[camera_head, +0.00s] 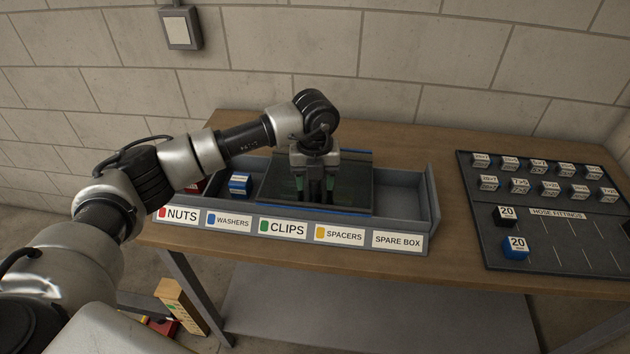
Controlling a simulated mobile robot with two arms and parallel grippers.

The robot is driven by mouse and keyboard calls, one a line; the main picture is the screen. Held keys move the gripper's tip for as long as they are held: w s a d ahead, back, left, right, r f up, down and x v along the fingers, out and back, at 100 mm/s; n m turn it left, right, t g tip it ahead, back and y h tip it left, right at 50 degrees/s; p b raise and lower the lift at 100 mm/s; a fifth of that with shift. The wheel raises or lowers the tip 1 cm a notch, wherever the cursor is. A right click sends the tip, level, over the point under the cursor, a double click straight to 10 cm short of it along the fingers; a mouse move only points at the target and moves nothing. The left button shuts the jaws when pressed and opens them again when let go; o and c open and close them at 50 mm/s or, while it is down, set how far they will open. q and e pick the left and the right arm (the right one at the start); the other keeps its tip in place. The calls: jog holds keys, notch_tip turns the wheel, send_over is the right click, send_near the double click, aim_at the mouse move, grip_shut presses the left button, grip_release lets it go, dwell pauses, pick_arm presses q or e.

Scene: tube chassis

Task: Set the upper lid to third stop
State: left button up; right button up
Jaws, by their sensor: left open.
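A long grey bin (432,200) stands on the wooden bench, with front labels for nuts, washers, clips, spacers and spare box. A dark see-through lid (353,185) with blue strips at its front and back edges covers the middle of the bin, behind the clips and spacers labels. I cannot tell whether a second lid lies under it. My left gripper (316,194) points down over the middle of this lid, its two fingers apart. Whether the fingertips touch the lid is not clear. The stop marks are not visible. My right gripper is not in view.
A blue labelled block (240,183) sits in the washers part, left of the lid. The right end of the bin looks empty. A dark hose fittings board (560,232) with several labelled blocks lies at the right. A block wall (430,70) stands behind the bench (420,140).

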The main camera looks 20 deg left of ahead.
pick_arm(q)
notch_tip(320, 180, up, 10)
jog(key=shift+r+b, duration=0.1)
jog(key=shift+b, duration=0.8)
